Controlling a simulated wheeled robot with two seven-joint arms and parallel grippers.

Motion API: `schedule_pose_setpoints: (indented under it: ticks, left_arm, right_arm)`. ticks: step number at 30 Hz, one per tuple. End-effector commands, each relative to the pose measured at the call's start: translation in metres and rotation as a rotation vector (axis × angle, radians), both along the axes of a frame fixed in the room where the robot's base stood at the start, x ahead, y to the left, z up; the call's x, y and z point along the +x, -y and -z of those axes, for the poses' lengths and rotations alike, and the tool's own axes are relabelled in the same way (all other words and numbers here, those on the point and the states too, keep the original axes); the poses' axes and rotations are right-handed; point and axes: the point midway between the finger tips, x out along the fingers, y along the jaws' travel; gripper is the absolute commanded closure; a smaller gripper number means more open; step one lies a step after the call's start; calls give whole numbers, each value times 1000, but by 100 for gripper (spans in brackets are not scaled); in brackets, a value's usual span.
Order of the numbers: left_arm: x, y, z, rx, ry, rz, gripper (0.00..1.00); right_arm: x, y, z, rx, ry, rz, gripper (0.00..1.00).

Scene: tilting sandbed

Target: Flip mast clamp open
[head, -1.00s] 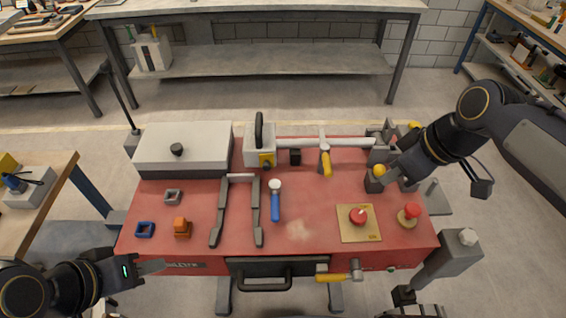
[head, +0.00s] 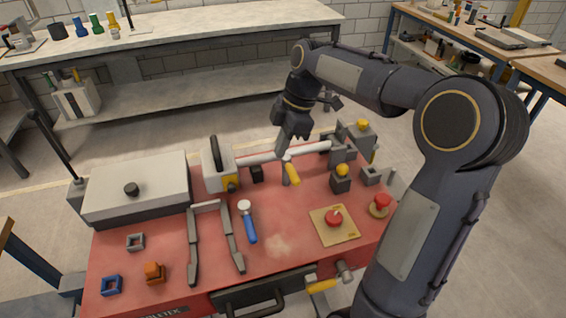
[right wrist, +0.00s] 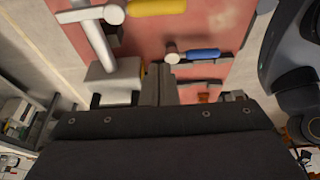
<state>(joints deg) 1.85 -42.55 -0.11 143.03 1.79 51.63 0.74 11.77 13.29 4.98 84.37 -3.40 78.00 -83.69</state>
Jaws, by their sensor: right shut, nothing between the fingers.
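A white pole (head: 262,157), the likely mast, lies across the back of the red bench top. Its left end meets a pale block (head: 215,168) with a black lever standing up and a yellow part; its right end meets grey blocks (head: 343,149). Which fitting is the mast clamp, I cannot tell for sure. A yellow handle (head: 292,174) hangs from the pole's middle. My right gripper (head: 283,150) is shut and empty, pointing down near the pole by that handle; contact is unclear. In the right wrist view the shut fingers (right wrist: 158,83) show beside the pale block (right wrist: 115,85).
A grey lidded box (head: 135,190) stands at the left. A blue-handled tool (head: 248,222), dark tongs (head: 193,245), a red button on a tan plate (head: 333,238) and a red knob (head: 381,203) sit in front. A grey workbench (head: 170,40) stands behind.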

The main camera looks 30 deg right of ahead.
Motion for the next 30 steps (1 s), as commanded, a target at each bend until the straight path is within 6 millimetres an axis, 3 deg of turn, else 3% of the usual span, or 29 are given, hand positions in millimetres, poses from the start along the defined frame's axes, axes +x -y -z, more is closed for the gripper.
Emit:
schedule_pose_setpoints:
  ticks: [5,15,22,30]
  left_arm:
    - [0,0,0,0,0,0,64]
    - [0,0,-2,0,0,0,64]
    - [0,0,-12,0,0,0,64]
    - [0,0,-14,0,0,0,64]
  right_arm:
    - [1,-7,24,0,-6,-1,100]
    - [6,-29,92,0,-6,0,100]
    - [-1,2,85,0,-2,6,100]
    - [-3,10,84,0,-1,2,100]
